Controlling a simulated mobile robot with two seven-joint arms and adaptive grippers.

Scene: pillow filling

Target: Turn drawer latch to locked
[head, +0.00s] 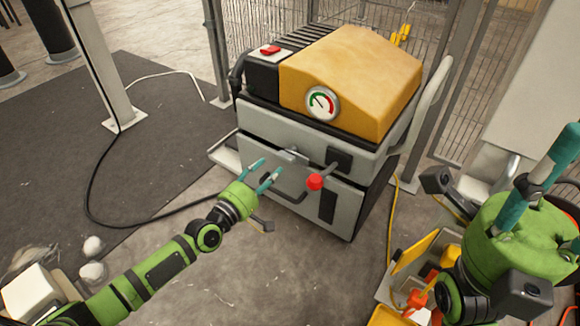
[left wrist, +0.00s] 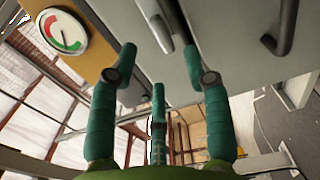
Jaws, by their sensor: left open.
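The grey drawer unit (head: 320,205) stands under a yellow-covered machine. A small pale metal bar (head: 290,155), perhaps the latch, sits on its upper front; a pale bar also shows in the left wrist view (left wrist: 156,24). A lever with a red knob (head: 315,181) comes from a black block to its right. My left gripper (head: 267,170) is open and empty in front of the drawer, its fingertips near the pale bar; whether they touch it cannot be told. My right gripper (head: 530,185) is at the right edge, away from the drawer; its jaw opening is unclear.
The yellow cover (head: 350,75) carries a round gauge (head: 322,103); a red switch (head: 270,50) is at the left. A dark curved handle (head: 283,196) lies below the bar. An open case (head: 415,260) with yellow parts stands near my right arm. Wire fencing is behind.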

